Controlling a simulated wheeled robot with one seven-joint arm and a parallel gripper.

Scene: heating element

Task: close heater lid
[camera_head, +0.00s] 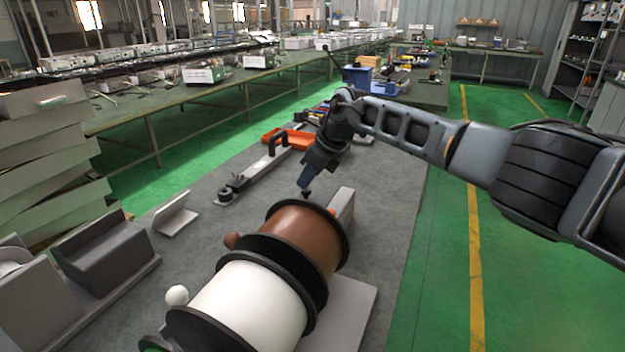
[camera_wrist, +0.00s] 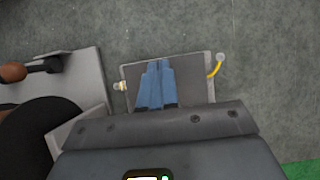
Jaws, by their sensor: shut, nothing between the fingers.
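In the head view my gripper (camera_head: 305,192) points down just beyond the brown spool, and I cannot make out the unit there.
The brown spool (camera_head: 300,235) and white spool (camera_head: 250,305) stand close to my gripper on the grey table (camera_head: 385,230). Grey blocks (camera_head: 100,245) and an angled bracket (camera_head: 175,215) are at the left. An orange tray (camera_head: 290,138) lies farther back.

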